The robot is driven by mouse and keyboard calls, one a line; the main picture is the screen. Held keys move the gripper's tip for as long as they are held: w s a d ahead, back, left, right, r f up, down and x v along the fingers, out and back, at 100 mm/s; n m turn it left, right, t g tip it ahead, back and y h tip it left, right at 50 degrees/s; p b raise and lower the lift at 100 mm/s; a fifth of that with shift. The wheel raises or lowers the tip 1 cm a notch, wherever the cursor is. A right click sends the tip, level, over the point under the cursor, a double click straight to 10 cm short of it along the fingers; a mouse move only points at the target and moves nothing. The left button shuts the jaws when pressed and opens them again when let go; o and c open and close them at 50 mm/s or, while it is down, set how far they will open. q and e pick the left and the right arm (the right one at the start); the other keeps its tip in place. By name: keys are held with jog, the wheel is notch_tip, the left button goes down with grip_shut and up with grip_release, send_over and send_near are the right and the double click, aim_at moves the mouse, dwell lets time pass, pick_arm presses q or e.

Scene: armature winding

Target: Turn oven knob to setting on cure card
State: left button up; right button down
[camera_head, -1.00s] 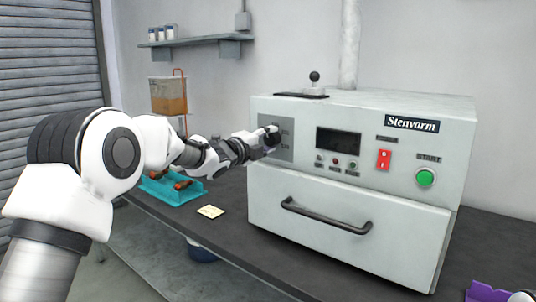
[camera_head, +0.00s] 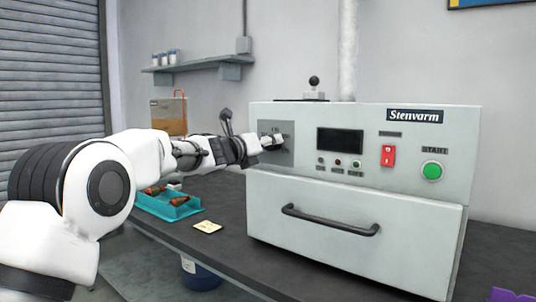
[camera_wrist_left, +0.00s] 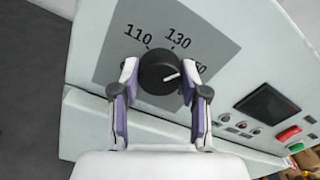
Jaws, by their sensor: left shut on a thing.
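The oven knob (camera_wrist_left: 160,72) is round and black on a grey dial plate (camera_wrist_left: 207,45) at the oven's upper left. Its white pointer line points right, toward the partly covered number ending in 50; 110 and 130 are readable beside it. My left gripper (camera_wrist_left: 159,74) is shut on the knob, one finger on each side. In the head view the left gripper (camera_head: 271,142) is at the dial and hides most of the knob. A small pale yellow card (camera_head: 207,227) lies on the table left of the oven; its writing is too small to read. My right gripper is not seen.
The oven (camera_head: 270,215) has a dark display (camera_head: 340,141), red switch (camera_head: 388,155), green start button (camera_head: 432,171) and drawer handle (camera_head: 330,221). A teal tray (camera_head: 168,207) with parts stands left. A purple piece (camera_head: 510,295) is cut off at lower right.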

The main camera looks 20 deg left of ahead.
pick_arm(q)
jog(key=m+b, duration=0.2)
jog(key=m, duration=0.1)
jog(key=shift+f, duration=0.25)
jog(key=shift+r+m+b, duration=0.1)
jog(key=shift+m+b, duration=0.35)
jog(key=shift+m, duration=0.65)
jog(key=o, duration=1.1)
jog(key=shift+w, duration=0.1)
jog(key=shift+o, duration=0.2)
jog(key=shift+r, duration=0.1)
jog(key=v, duration=1.2)
